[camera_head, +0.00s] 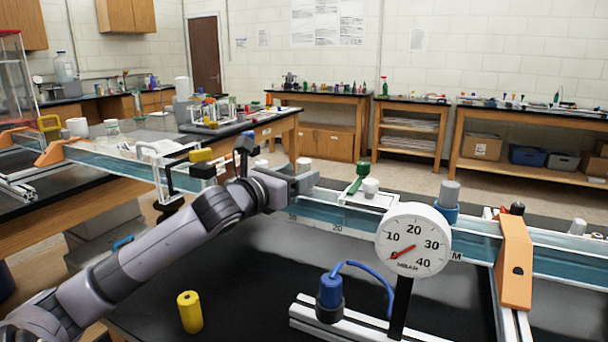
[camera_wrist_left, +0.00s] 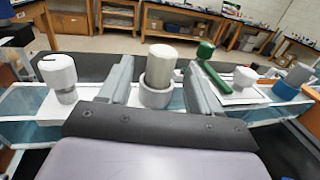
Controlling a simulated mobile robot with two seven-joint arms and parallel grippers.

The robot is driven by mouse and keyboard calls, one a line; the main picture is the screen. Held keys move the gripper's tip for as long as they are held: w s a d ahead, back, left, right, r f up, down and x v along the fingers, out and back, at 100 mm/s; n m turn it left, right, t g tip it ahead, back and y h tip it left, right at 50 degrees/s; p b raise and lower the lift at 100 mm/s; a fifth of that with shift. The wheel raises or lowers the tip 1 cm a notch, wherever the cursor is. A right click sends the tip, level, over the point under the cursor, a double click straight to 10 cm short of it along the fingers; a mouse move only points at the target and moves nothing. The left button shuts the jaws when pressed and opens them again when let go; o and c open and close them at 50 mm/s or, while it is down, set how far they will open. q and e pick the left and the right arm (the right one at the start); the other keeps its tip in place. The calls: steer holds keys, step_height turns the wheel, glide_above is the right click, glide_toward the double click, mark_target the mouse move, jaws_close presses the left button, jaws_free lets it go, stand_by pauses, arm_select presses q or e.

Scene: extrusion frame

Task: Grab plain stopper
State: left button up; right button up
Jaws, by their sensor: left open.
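A plain light-grey cylindrical stopper (camera_wrist_left: 160,66) stands upright in a pale round collar (camera_wrist_left: 157,95) on top of the long clear channel, in the left wrist view. My left gripper (camera_wrist_left: 161,82) is open, with one finger on each side of this stopper; I cannot tell whether either touches it. In the head view my left gripper (camera_head: 297,184) is at the channel, and the stopper's top (camera_head: 303,165) shows just behind it. My right gripper is not in view.
A white knob with a dark mark (camera_wrist_left: 58,72) stands left of the gripper. A green lever (camera_wrist_left: 207,66) and small white knob (camera_wrist_left: 245,76) stand to the right. The pressure dial (camera_head: 413,240), orange bracket (camera_head: 514,262) and yellow cylinder (camera_head: 189,311) are nearer me.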

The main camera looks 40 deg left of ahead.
mark_target(310, 167)
arm_select(q)
steer(key=shift+w+a+r+p, duration=0.1)
steer(key=shift+w+r+p, duration=0.1)
steer(key=shift+w, duration=0.4)
steer(key=shift+w+a+r+p, duration=0.1)
steer(key=shift+w+r+p, duration=0.05)
steer(key=shift+w, duration=0.45)
steer(key=shift+w+f, duration=0.1)
steer(key=shift+w, duration=1.1)
steer(key=c, duration=1)
